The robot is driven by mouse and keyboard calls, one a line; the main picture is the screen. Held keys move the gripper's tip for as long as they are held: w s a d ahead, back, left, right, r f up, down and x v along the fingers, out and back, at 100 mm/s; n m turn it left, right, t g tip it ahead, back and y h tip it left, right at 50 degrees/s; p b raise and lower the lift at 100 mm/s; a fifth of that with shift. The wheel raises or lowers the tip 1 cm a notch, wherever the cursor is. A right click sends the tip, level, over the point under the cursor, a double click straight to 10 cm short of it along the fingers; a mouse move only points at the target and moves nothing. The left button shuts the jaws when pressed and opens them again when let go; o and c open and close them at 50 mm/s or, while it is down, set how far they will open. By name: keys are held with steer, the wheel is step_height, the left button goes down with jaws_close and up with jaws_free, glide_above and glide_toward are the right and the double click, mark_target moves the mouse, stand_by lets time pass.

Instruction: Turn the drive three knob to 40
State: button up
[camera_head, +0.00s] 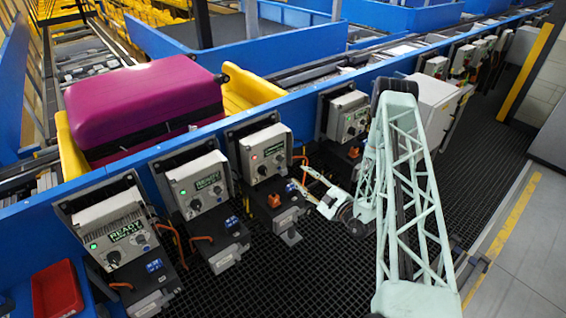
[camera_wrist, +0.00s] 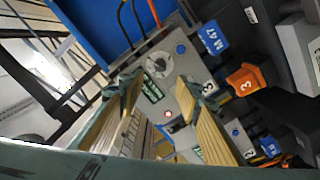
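The drive three box (camera_head: 263,152) is a grey unit with a lit red lamp, a small dark display and dials, on the blue conveyor side. The knob's setting is too small to read. My gripper (camera_head: 302,176) is in front of this box, to its lower right. In the wrist view my gripper (camera_wrist: 158,88) is open, its tan-padded fingers apart with nothing between them. The fingers look clear of the knob.
Similar boxes stand left (camera_head: 198,185), far left (camera_head: 115,230) and right (camera_head: 348,115). A magenta suitcase (camera_head: 145,100) lies in a yellow tray behind. Dark grating (camera_head: 300,265) is open floor.

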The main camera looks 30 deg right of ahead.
mark_target(282, 161)
steer(key=shift+p+x, duration=0.5)
steer(key=shift+x, duration=6.2)
steer(key=c, duration=0.8)
steer(key=shift+c, duration=0.2)
